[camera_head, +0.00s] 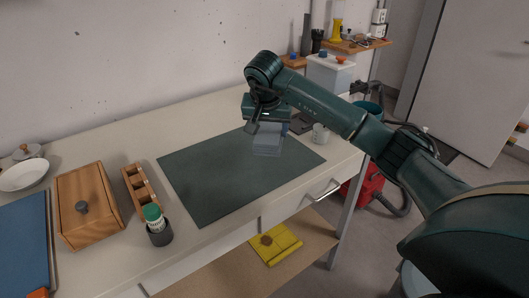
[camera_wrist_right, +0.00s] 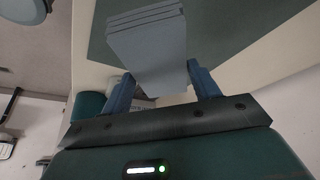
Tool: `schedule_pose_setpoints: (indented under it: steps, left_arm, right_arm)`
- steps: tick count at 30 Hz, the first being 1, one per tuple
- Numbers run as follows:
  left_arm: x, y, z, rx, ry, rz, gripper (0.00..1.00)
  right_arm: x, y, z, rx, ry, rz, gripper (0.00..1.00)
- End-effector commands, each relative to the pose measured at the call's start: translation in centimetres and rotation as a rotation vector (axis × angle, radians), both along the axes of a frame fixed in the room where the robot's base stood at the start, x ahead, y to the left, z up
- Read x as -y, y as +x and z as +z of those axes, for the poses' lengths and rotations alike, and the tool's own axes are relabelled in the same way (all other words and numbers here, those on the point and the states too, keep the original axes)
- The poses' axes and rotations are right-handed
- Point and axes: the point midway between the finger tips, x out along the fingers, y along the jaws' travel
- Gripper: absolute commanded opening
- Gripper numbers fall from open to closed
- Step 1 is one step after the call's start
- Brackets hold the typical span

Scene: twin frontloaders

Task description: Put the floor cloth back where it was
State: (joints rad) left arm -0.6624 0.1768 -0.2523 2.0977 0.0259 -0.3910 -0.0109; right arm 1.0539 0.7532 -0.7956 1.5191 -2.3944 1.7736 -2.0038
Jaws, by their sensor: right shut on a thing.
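A grey-blue folded cloth (camera_head: 268,147) hangs below my right gripper (camera_head: 266,125), over the back right part of the dark green mat (camera_head: 215,185). In the right wrist view, the layered cloth (camera_wrist_right: 150,45) sits between the two blue fingers of the right gripper (camera_wrist_right: 163,86), which is shut on it. I cannot tell whether its lower edge touches the mat. A yellow folded cloth (camera_head: 275,244) with a brown patch lies on the lower shelf (camera_head: 215,272) under the worktop. Which cloth is the floor cloth is not plain. My left gripper is out of view.
A grey mug (camera_head: 320,134) stands right of the mat. A wooden box (camera_head: 88,208), a wooden rack (camera_head: 135,188) and a green-capped jar in a dark cup (camera_head: 158,232) stand left. A red machine (camera_head: 368,190) is on the floor. Most of the mat is bare.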

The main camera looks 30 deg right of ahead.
Motion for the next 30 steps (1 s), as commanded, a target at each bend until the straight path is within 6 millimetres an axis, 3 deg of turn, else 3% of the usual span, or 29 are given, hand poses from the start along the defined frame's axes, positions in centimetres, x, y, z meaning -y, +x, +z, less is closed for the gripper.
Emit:
schedule_pose_setpoints:
  steps: [3,17,28,29,30]
  left_arm:
    - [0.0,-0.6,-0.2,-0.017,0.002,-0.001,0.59]
    - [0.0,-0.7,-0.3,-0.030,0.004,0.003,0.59]
    - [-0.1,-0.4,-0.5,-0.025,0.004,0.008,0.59]
    - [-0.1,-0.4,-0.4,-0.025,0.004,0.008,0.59]
    - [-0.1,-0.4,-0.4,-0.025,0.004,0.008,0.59]
  right_arm:
    - [-0.1,-0.1,-2.3,-0.004,0.002,0.000,0.40]
    - [-0.1,-0.1,-7.3,-0.003,0.002,0.001,0.40]
    - [0.0,0.0,-7.9,0.001,0.000,0.001,0.40]
    - [0.0,0.0,-7.8,0.001,0.000,0.001,0.64]
    - [0.0,0.0,-7.8,0.001,0.000,0.001,0.67]
